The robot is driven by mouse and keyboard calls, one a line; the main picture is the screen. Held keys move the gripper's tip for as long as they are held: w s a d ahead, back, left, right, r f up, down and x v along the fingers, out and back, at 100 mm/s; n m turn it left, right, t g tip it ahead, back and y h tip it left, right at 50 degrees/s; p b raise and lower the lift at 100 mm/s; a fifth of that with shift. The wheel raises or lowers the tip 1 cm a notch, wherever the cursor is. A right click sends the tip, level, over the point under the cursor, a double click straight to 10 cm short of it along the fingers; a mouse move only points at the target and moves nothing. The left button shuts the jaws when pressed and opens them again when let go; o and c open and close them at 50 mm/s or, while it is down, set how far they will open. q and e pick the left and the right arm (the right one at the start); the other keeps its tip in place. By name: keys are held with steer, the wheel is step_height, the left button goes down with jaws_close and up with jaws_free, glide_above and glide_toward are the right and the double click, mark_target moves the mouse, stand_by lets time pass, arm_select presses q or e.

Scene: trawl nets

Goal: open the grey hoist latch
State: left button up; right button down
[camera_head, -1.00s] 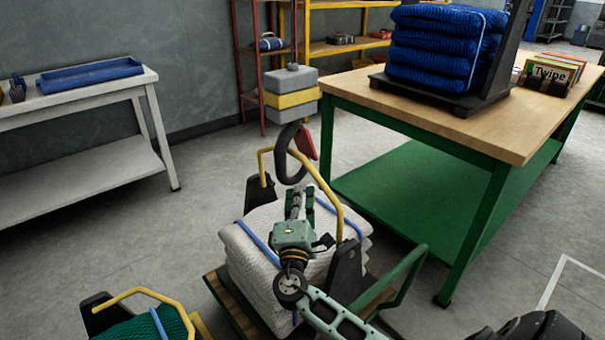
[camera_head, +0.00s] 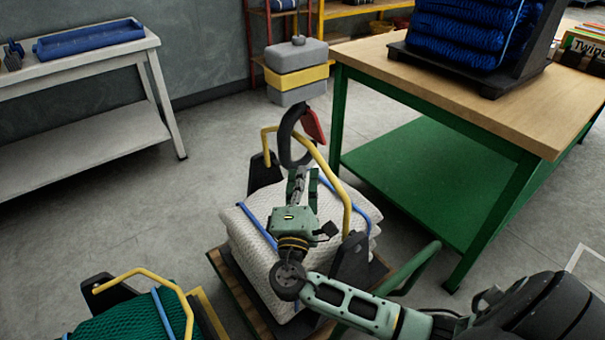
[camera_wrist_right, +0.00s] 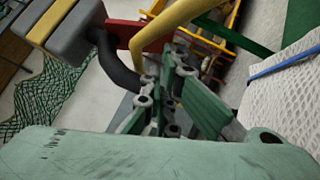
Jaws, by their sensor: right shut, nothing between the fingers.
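The grey hoist block (camera_head: 297,88) with a yellow band hangs in the upper middle of the head view. Its dark hook (camera_head: 287,145) hangs below, crossing the yellow handle (camera_head: 334,172) of the white net cradle. A red latch (camera_head: 314,125) slants at the hook's upper right. My right gripper (camera_head: 299,176) is shut and empty just below the hook; contact cannot be told. The right wrist view shows the hook (camera_wrist_right: 117,65), the red latch (camera_wrist_right: 152,34) and the yellow handle (camera_wrist_right: 228,34) just beyond the fingers. My left gripper is not in view.
White folded nets (camera_head: 250,245) with blue straps lie beneath my right gripper. A green net bundle (camera_head: 125,318) with another yellow handle is at lower left. A green-legged wooden table (camera_head: 470,95) stands right, a white bench (camera_head: 90,50) left.

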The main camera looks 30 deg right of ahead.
glide_toward(311, 134)
steer(key=w, duration=0.2)
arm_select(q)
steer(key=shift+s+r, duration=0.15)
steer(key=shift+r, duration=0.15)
arm_select(e)
steer(key=shift+x, duration=1.15)
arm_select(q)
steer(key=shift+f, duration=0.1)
arm_select(e)
steer(key=shift+s+d+r, duration=0.1)
steer(key=shift+s+d, duration=0.05)
steer(key=shift+s, duration=0.05)
steer(key=d+n+t+b, duration=0.1)
steer(key=b, duration=0.1)
steer(key=shift+d+b, duration=0.15)
steer(key=shift+b, duration=0.15)
steer(key=shift+n, duration=0.3)
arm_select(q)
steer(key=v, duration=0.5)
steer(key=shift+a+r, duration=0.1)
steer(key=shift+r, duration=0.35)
